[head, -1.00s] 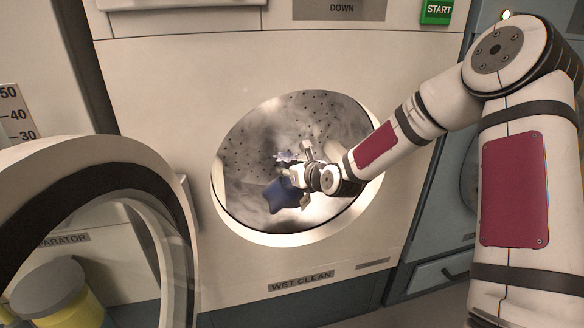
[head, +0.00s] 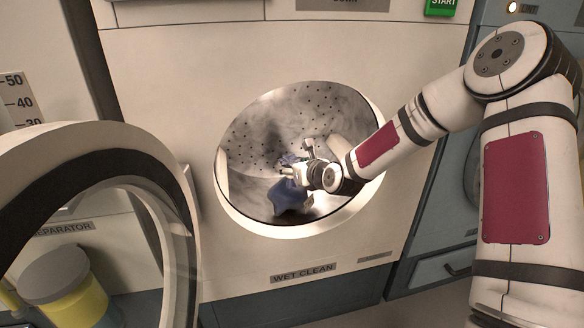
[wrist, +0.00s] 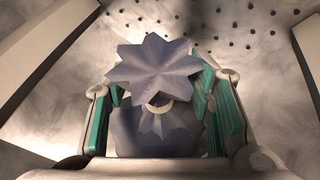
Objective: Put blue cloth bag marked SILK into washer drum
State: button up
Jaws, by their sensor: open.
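The blue cloth bag (head: 291,196) is inside the washer drum (head: 262,140), low behind the round opening. Its lettering is not readable. In the wrist view its gathered, star-shaped top (wrist: 155,72) stands between my fingers, with a pale tie ring below it. My gripper (head: 293,172) reaches through the opening into the drum. In the wrist view my gripper (wrist: 162,115) is open, with its green-padded fingers on either side of the bag's neck. My gripper hides part of the bag in the head view, and the bag's underside is hidden in the wrist view.
The round door (head: 95,150) stands open at the left, in front of the machine. The drum's rim (head: 232,212) surrounds my arm. A yellow container with a grey lid (head: 62,285) is at the lower left. The perforated drum wall (wrist: 240,30) lies beyond the bag.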

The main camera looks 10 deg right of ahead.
jog(key=v, duration=1.2)
